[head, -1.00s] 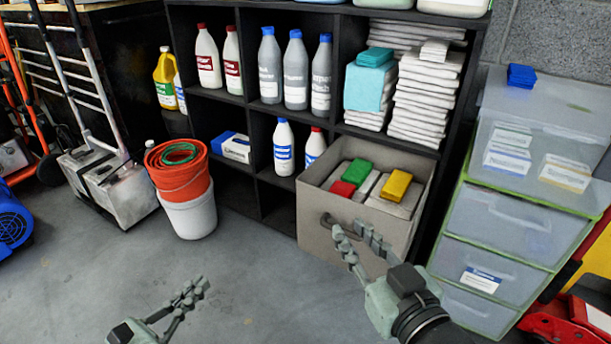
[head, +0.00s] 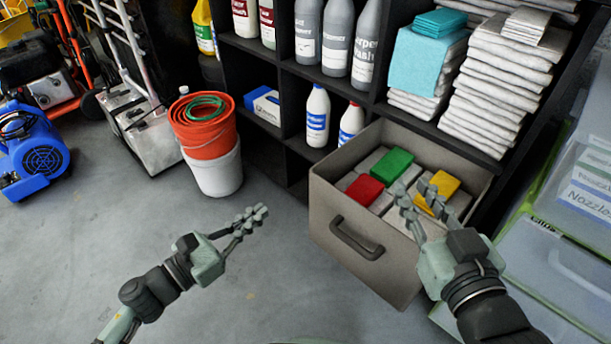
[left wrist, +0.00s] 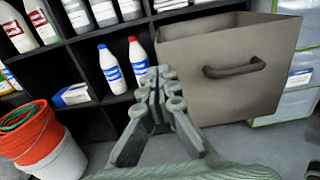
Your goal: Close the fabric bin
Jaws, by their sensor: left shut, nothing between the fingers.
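The grey-beige fabric bin (head: 335,215) sticks out of the black shelf's lower right cell, its top open. Inside are pale packs with a red block (head: 364,190), a green block (head: 389,165) and a yellow block (head: 437,190). Its front has a dark handle (head: 355,238). My left gripper (head: 264,212) is shut and empty, left of the bin's front and apart from it. In the left wrist view, the shut fingers (left wrist: 163,78) show left of the bin's front (left wrist: 215,98). My right gripper (head: 414,190) is open and empty at the bin's front right edge, overlapping the bin in view; contact is unclear.
The black shelf (head: 280,52) holds bottles and folded cloths. Orange and white buckets (head: 219,172) stand left of it. Clear drawers (head: 550,262) stand close on the bin's right. A blue blower (head: 35,152) is far left. The floor before the shelf is clear.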

